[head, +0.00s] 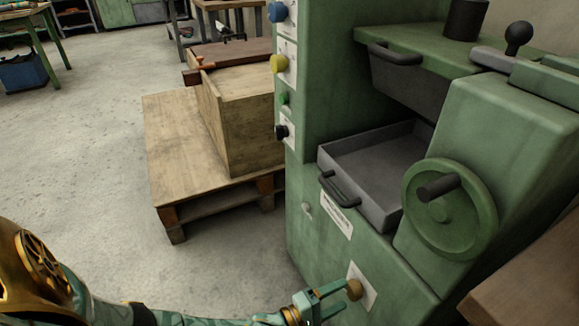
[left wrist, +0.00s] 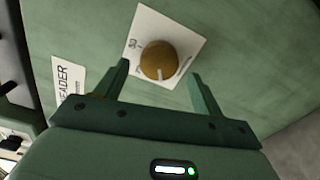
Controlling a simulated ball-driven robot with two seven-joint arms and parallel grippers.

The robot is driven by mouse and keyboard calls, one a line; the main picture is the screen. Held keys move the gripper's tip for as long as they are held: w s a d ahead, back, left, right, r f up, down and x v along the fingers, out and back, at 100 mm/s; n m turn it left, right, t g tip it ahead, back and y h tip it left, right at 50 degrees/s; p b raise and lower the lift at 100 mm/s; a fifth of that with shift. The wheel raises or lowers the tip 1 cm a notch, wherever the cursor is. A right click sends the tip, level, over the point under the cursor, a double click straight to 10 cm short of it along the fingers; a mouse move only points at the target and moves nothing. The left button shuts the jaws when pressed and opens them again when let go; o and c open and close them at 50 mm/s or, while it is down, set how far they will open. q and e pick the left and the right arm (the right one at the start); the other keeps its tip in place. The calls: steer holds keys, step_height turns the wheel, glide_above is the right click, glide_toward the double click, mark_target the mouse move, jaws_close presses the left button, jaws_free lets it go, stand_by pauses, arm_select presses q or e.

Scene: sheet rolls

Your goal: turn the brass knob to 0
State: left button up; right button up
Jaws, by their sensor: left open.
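The brass knob (head: 354,290) sits on a white plate (head: 364,277) low on the front of the green machine. In the left wrist view the round knob (left wrist: 158,60) is on its white plate (left wrist: 187,37), with a light pointer line on its lower right edge. Small marks show on the plate, too small to read surely. My left gripper (head: 333,293) is open, its fingers pointing at the knob. In the left wrist view the open jaws (left wrist: 157,80) stand at either side below the knob, with gaps to it. My right gripper is not in view.
The green machine (head: 310,180) carries a column of other knobs, including a yellow one (head: 279,63), a grey tray (head: 370,165) and a green handwheel (head: 450,208). A wooden pallet (head: 172,150) with a crate (head: 240,120) stands left of it. The concrete floor (head: 90,150) at left is clear.

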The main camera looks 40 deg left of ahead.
arm_select(q)
steer(key=p+v, duration=0.3)
steer(key=v, duration=1)
steer(key=shift+s, duration=0.35)
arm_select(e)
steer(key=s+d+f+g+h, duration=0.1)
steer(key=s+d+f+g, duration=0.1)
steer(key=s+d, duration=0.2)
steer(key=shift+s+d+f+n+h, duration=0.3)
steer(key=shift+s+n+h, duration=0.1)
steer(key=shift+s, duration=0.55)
arm_select(q)
steer(key=shift+a+r, duration=0.1)
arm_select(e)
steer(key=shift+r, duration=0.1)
